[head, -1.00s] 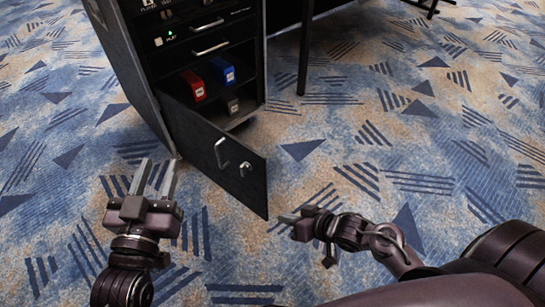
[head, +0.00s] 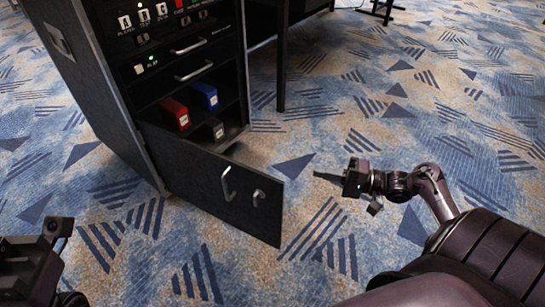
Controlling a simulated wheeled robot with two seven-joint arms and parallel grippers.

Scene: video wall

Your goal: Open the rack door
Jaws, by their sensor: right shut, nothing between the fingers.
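The black rack (head: 105,85) stands at the left. Its lower door (head: 205,170) is partly open, swung out from the left side, with its free edge toward the right. My left gripper (head: 28,268) is cut off at the bottom left corner, clear of the door. Its fingertips cannot be made out.
Behind the door, a red box (head: 175,114), a blue box (head: 204,96) and a small dark box (head: 215,128) sit in the rack's lower bay. Drawers with handles and a switch panel are above. A table leg (head: 281,60) stands behind. Patterned carpet is clear at right.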

